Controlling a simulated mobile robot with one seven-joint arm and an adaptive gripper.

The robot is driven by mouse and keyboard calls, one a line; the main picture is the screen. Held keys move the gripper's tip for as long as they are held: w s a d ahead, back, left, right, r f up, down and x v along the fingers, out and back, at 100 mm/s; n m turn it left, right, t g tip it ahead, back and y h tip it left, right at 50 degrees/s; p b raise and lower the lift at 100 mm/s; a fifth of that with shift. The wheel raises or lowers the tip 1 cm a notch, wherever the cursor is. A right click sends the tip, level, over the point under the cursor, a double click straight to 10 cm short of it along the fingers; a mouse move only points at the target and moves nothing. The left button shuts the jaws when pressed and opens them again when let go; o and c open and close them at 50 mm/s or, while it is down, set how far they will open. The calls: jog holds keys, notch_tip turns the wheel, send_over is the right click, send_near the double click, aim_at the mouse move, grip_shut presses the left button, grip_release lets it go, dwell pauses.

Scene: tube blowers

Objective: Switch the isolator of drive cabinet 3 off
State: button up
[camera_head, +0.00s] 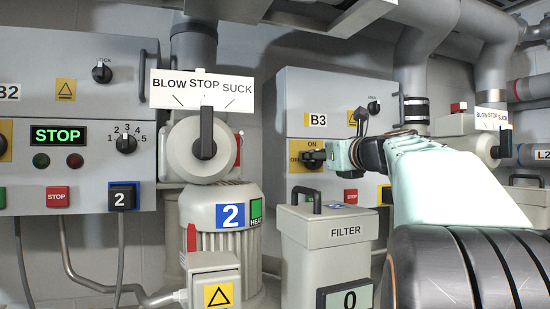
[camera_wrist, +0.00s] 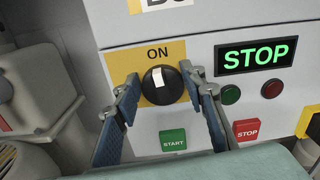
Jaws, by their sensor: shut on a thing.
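Drive cabinet 3, labelled B3 (camera_head: 317,120), is the grey cabinet right of centre in the head view. Its isolator is a round black knob (camera_wrist: 162,87) on a yellow plate (camera_wrist: 175,50) in the wrist view. The knob's white mark points up toward the word ON. In the head view the knob (camera_head: 311,157) is partly visible, with ON above it and OFF to its left. My gripper (camera_wrist: 160,80) is shut on the knob, one finger on each side. The left finger covers the plate's left part, so OFF is hidden in the wrist view.
Beside the knob are a green STOP display (camera_wrist: 255,57), a green START button (camera_wrist: 173,140) and a red STOP button (camera_wrist: 246,129). A filter box (camera_head: 335,260) stands in front of the cabinet. Blower 2 (camera_head: 230,216) stands to the left.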

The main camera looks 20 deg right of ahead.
jog(key=shift+a+f+n+b, duration=0.25)
jog(key=shift+n+b, duration=1.3)
jog(key=shift+n, duration=1.2)
jog(key=shift+a+f+n+b, duration=0.1)
jog(key=shift+f+n+b, duration=0.1)
jog(key=shift+n+b, duration=1.95)
jog(key=shift+a+f+n+b, duration=0.25)
jog(key=shift+n+b, duration=0.7)
jog(key=shift+n, duration=2.65)
jog(key=o, duration=1.1)
jog(key=shift+o, duration=0.2)
jog(key=s, duration=0.7)
jog(key=shift+s+a, duration=0.15)
jog(key=shift+s, duration=0.1)
